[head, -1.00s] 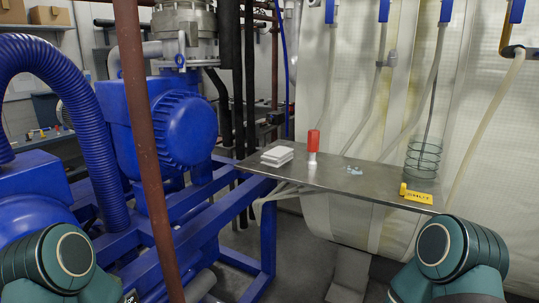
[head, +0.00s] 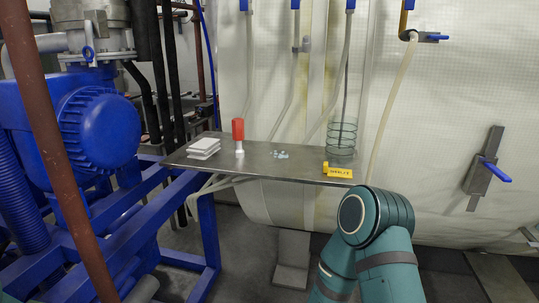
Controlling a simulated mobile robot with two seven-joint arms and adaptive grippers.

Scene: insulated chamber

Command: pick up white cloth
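The white cloth (head: 204,147) looks like a folded, layered stack. It lies flat on the left part of the metal shelf (head: 250,166) in the head view. Nothing touches it from above. Neither of my grippers is in view. Only a teal link of my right arm shows at the lower right, in front of the shelf's right end and well apart from the cloth. My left arm is out of the picture.
On the shelf, right of the cloth, stand a red-topped white bottle (head: 238,134), small pale pieces (head: 279,154), a wire coil (head: 341,140) and a yellow tag (head: 338,171). Blue machinery (head: 100,130) and a brown pipe (head: 50,130) fill the left side.

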